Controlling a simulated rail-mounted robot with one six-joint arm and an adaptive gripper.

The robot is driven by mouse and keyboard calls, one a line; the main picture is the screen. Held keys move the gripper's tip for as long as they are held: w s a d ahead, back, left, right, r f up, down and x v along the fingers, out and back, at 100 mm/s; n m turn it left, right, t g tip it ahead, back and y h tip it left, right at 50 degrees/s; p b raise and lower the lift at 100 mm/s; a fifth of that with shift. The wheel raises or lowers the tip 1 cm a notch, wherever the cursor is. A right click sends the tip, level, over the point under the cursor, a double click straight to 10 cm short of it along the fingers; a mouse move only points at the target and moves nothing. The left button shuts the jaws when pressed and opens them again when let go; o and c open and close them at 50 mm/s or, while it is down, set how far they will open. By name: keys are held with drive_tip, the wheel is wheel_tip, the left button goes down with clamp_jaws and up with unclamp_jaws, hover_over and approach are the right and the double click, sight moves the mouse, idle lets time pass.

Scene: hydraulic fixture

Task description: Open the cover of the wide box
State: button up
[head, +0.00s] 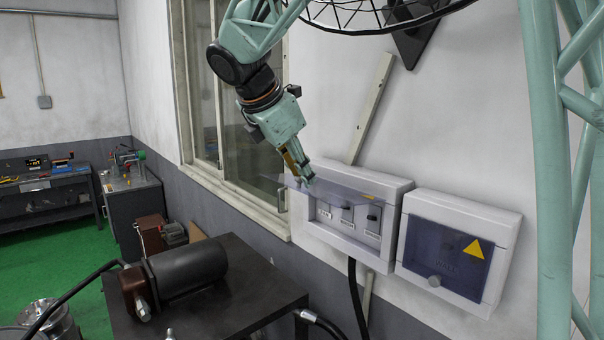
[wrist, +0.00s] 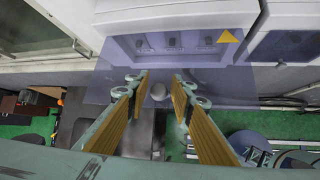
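The wide box is a white wall box (head: 350,246) with several dark switches inside, seen in the head view. Its tinted see-through cover (head: 338,188) stands swung up and out from the top edge, roughly level, so the switches are exposed. The fingers look open, with gaps on both sides of the knob. Whether they touch the cover is unclear.
A second white box (head: 415,265) with a shut tinted cover and yellow warning triangle is right of the wide box. A dark table (head: 235,270) with a motor (head: 185,270) stands below left. A window (head: 235,120) is left of the boxes.

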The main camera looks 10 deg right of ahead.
drive_tip(key=v, duration=1.2)
idle(0.5)
drive_tip(key=s+d+f+m+y+b, duration=0.2)
drive_tip(key=s+f+m+b, duration=0.8)
drive_tip(key=s+f, duration=1.1)
drive_tip(key=s+d+f+m+g+y+b, duration=0.1)
drive_tip(key=s+d+f+m+y+b, duration=0.2)
drive_tip(key=s+f+m+b, duration=0.8)
drive_tip(key=s+d+f+b, duration=0.1)
drive_tip(key=s+d+f, duration=0.1)
drive_tip(key=s+f, duration=0.8)
drive_tip(key=shift+f+m, duration=0.3)
